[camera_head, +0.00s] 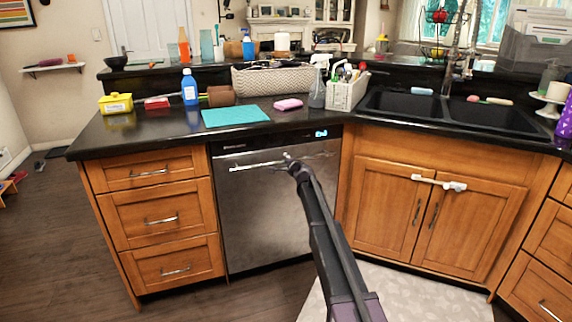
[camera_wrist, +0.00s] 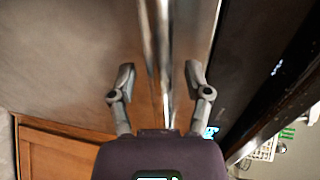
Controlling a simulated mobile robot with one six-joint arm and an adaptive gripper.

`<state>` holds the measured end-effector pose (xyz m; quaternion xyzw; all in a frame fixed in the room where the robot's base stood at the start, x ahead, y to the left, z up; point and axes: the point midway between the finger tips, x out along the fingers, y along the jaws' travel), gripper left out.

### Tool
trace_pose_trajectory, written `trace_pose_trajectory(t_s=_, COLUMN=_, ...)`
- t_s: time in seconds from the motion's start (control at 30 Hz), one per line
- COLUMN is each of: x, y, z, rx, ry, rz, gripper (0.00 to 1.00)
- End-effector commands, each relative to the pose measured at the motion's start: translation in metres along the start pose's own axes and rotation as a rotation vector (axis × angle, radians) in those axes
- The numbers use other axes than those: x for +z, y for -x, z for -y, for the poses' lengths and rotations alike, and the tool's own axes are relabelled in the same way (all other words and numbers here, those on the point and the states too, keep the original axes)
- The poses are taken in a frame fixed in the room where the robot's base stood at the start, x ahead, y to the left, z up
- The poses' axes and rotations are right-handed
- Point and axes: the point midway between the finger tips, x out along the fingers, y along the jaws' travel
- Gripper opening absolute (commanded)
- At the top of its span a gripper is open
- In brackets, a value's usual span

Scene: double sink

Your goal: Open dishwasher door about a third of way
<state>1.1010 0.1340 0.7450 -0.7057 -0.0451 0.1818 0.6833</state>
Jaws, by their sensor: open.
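The dishwasher door (camera_head: 262,215) is stainless steel and looks shut, flush with the cabinets beside it. Its long bar handle (camera_head: 243,166) runs across the top of the door, below a dark control strip with a lit blue display (camera_head: 321,133). My gripper (camera_head: 288,158) is at the right part of the handle, and my arm hides some of the door behind it. In the wrist view my gripper (camera_wrist: 160,82) is open, one finger on each side of the handle bar (camera_wrist: 155,45). Neither finger visibly presses on the bar. I cannot tell how deep the bar sits between them.
Wooden drawers (camera_head: 160,218) stand left of the dishwasher and sink cabinet doors (camera_head: 415,215) stand right. The dark countertop (camera_head: 150,140) overhangs above, with a teal mat (camera_head: 235,115) and a white basket (camera_head: 347,94). A pale rug (camera_head: 420,298) lies at lower right. Floor in front looks clear.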

Motion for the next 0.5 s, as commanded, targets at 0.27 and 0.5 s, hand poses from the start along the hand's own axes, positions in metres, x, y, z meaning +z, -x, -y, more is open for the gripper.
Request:
trace_pose_trajectory(t_s=0.27, x=0.0003, y=-0.004, z=0.0001, rx=0.0, ry=0.0, rz=0.0, gripper=0.64)
trace_pose_trajectory(t_s=0.5, x=0.0003, y=-0.0038, z=0.0, rx=0.0, ry=0.0, rz=0.0, gripper=0.31)
